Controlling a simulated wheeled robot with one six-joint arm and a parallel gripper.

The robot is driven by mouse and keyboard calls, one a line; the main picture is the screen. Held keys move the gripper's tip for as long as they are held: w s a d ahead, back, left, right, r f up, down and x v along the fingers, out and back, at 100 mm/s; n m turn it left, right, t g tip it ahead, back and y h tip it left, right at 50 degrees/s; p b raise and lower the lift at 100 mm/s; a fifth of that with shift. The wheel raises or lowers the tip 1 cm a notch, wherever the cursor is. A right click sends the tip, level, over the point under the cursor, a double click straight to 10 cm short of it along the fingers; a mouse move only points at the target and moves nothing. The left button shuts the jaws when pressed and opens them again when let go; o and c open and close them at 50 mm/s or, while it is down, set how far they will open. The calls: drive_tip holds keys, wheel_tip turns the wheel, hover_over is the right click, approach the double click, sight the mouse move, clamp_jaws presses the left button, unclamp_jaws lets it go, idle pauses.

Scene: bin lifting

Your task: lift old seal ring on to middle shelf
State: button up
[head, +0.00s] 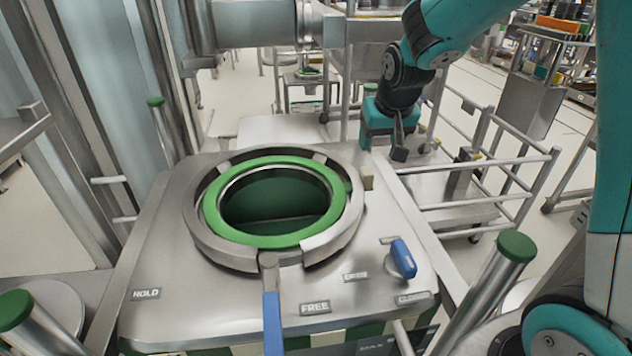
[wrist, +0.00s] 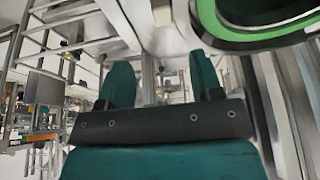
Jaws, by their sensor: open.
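A green ring (head: 273,241) sits around the round opening on top of a steel bin, inside a steel clamp collar (head: 196,235). It looks like the seal ring; whether it is the old one I cannot tell. Its edge also shows at the top right of the wrist view (wrist: 222,37). My gripper (head: 382,142) is behind and right of the ring in the head view, apart from it. In the wrist view its two teal fingers (wrist: 161,85) stand apart with nothing between them. I cannot tell which surface is the middle shelf.
The bin top (head: 165,275) carries a blue-handled lever (head: 272,322) at the front and a blue knob (head: 403,259) at the right. Green-capped posts (head: 516,247) stand around it. A railed steel trolley (head: 490,205) stands to the right. A horizontal steel cylinder (head: 250,25) hangs behind.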

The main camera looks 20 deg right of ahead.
sight(367, 170)
drive_tip(key=p+x, duration=0.2)
drive_tip(key=x, duration=0.6)
drive_tip(key=shift+a+f, duration=0.1)
drive_tip(key=shift+f, duration=0.05)
drive_tip(key=shift+a+p+x, duration=0.1)
drive_tip(key=shift+p+x, duration=0.55)
drive_tip(key=shift+x, duration=0.7)
drive_tip(key=shift+a+p+x, duration=0.15)
drive_tip(key=shift+p+x, duration=0.45)
drive_tip(key=shift+x, duration=0.7)
drive_tip(key=shift+s, duration=0.1)
drive_tip(key=c, duration=1.1)
